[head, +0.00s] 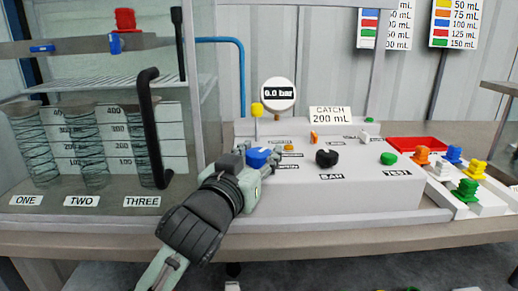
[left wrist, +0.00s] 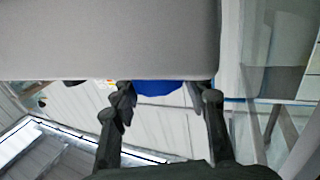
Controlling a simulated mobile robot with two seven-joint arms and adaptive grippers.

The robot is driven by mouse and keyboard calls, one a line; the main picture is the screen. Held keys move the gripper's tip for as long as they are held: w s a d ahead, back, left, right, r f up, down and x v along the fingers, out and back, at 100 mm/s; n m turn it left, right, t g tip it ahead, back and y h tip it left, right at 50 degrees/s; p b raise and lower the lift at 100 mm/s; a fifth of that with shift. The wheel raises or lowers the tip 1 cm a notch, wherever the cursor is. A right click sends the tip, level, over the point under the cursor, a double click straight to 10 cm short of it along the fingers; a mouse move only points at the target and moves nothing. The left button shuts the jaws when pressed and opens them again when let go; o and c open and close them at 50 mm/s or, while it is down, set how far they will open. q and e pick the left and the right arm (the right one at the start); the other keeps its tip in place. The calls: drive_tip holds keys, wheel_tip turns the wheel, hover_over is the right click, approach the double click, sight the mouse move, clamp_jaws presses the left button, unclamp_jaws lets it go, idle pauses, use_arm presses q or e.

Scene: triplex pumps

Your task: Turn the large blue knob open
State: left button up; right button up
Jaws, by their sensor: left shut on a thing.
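The large blue knob (head: 258,157) is at the left end of the grey control panel (head: 375,190), partly covered by my left gripper (head: 264,163). My left arm reaches up from the bottom of the head view. In the left wrist view the blue knob (left wrist: 158,88) shows between the two dark fingers of my left gripper (left wrist: 160,95), below the grey panel surface. The gripper is shut on the knob. How far the knob is turned is hidden. My right gripper is in neither view.
A gauge (head: 280,95) reads 0.0 bar behind the panel. A black knob (head: 326,158) and a green button (head: 388,158) sit to the right. Glass-walled cylinders (head: 85,150) stand left; coloured valve pieces (head: 453,154) and a red tray (head: 415,143) are right.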

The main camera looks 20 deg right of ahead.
sight(258, 153)
use_arm(q)
drive_tip(key=shift+m+g+h, duration=0.3)
drive_tip(key=shift+h, duration=0.1)
drive_tip(key=o, duration=1.2)
wheel_tip(258, 153, up, 10)
